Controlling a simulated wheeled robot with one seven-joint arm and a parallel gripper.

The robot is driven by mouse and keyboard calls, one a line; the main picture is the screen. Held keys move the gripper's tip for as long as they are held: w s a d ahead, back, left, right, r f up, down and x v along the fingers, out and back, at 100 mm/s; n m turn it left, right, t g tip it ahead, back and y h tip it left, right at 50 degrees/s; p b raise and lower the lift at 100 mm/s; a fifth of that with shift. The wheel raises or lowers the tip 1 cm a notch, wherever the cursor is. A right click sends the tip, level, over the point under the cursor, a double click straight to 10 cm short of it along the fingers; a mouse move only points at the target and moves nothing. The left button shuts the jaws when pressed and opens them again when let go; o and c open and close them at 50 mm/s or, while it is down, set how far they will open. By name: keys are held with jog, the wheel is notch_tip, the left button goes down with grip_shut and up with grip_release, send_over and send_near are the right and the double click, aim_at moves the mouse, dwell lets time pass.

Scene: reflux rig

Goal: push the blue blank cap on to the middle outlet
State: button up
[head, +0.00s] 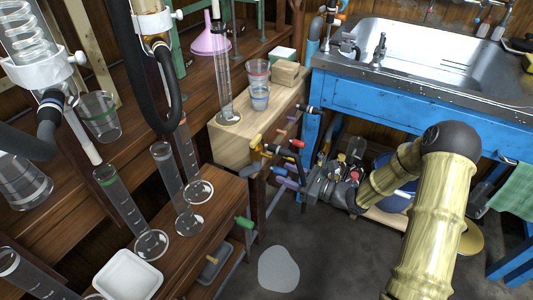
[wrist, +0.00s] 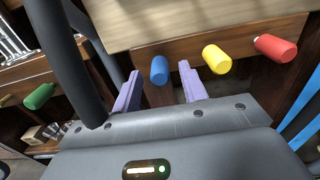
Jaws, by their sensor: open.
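My gripper (wrist: 160,74) is open, with its two purple fingers apart in the wrist view. A blue cap (wrist: 159,70) shows between the fingertips, with a gap on each side. It sticks out from the dark wooden front under a pale board, and I cannot tell how far the fingers reach along it. A yellow cap (wrist: 216,59) and a red cap (wrist: 275,47) stand in a row to its right. In the head view the gripper's dark body (head: 325,186) is beside the coloured caps. I cannot make out which part is the middle outlet.
A green cap (wrist: 40,96) sticks out at the left. A dark hose (wrist: 68,60) crosses the left of the wrist view. In the head view, glass cylinders (head: 167,172) stand left of the caps and a blue sink bench (head: 400,105) stands at the right.

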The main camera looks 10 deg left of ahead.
jog(key=shift+c, duration=0.2)
grip_shut()
jog(key=shift+d, duration=0.1)
jog(key=shift+p+v, duration=0.95)
jog(key=shift+v, duration=1.85)
jog(key=shift+s, duration=0.1)
